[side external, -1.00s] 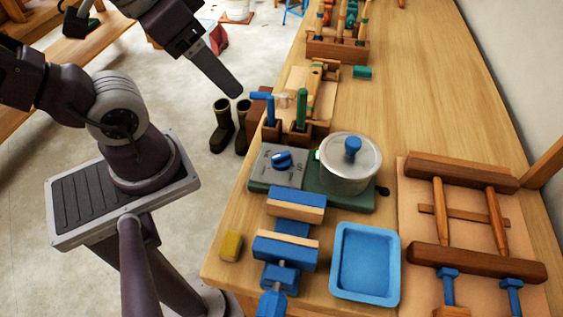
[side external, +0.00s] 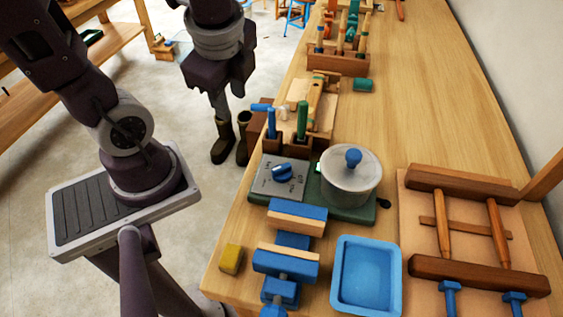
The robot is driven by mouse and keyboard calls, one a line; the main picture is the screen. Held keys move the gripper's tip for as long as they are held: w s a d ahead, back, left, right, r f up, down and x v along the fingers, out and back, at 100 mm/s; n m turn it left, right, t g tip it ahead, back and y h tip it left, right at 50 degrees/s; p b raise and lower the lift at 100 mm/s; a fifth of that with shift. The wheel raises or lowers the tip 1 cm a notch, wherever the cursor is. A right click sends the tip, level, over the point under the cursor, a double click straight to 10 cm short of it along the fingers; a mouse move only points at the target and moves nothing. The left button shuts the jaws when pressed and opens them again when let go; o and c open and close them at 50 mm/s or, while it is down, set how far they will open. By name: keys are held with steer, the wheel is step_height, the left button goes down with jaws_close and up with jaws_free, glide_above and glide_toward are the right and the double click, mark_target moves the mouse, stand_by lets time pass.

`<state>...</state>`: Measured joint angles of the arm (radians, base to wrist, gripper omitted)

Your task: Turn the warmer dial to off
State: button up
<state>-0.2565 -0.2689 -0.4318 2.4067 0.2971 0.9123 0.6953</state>
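The warmer is a green base (side external: 356,210) with a grey control plate (side external: 268,187) on its left, standing on the wooden bench. Its blue dial (side external: 283,172) sits on that plate; the lettering around it is too small to read surely. A grey lidded pot (side external: 350,187) with a blue knob stands on the base, right of the dial. My gripper (side external: 220,108) hangs pointing down, left of the bench edge in the picture, up and left of the dial and apart from it. Its fingers show nearly edge-on, so their opening is unclear. I see nothing held.
A wooden holder with blue and green handles (side external: 302,120) stands just behind the dial. A blue vise (side external: 287,262), a blue tray (side external: 366,275) and a wooden clamp frame (side external: 475,265) are in front and right. The bench's right rear is clear.

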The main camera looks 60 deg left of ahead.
step_height(320, 180, down, 6)
steer(key=w+m+g, duration=0.2)
steer(key=w+m, duration=0.1)
steer(key=m, duration=1)
steer(key=m+h, duration=0.4)
steer(key=m, duration=0.8)
glide_above(282, 166)
step_height(282, 166, down, 4)
steer(key=shift+s+r, duration=0.1)
step_height(282, 166, down, 6)
steer(key=shift+f, duration=0.55)
jaws_close()
